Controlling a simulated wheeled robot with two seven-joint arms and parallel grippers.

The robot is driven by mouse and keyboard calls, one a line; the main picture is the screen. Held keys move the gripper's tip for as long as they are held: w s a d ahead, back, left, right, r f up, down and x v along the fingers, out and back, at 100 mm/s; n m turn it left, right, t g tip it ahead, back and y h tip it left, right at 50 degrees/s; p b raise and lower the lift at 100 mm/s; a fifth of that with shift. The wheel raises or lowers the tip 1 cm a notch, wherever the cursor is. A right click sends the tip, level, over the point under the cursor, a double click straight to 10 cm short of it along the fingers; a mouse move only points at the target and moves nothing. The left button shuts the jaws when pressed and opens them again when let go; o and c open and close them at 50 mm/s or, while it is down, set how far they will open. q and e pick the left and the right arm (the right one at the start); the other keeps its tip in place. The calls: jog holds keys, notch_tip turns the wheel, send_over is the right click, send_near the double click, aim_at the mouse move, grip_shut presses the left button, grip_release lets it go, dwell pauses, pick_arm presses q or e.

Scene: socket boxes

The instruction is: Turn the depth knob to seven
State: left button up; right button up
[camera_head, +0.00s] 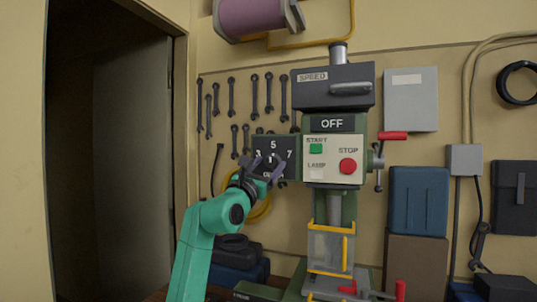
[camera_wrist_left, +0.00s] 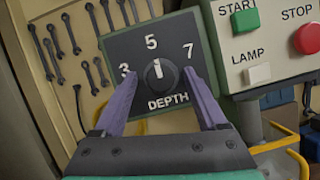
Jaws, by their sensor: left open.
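The depth knob (camera_wrist_left: 159,75) is a small black round knob with a white pointer mark, on a dark panel (camera_wrist_left: 122,48) marked 3, 5, 7 and DEPTH. In the left wrist view its white mark points up, toward the 5. The panel also shows in the head view (camera_head: 262,142), on the left side of the drill press. My left gripper (camera_wrist_left: 160,82) is open, its two purple fingers on either side of the knob. I cannot tell whether they touch it. It also shows in the head view (camera_head: 265,165), in front of the panel. My right gripper is not in view.
Right of the panel are a green START button (camera_head: 316,148), a red STOP button (camera_head: 347,166) and a LAMP button (camera_wrist_left: 258,73). A red-handled lever (camera_head: 391,136) sticks out on the press's right side. Wrenches (camera_head: 254,93) hang on the wall.

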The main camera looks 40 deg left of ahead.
pick_arm(q)
jog(key=shift+w, duration=0.2)
grip_shut()
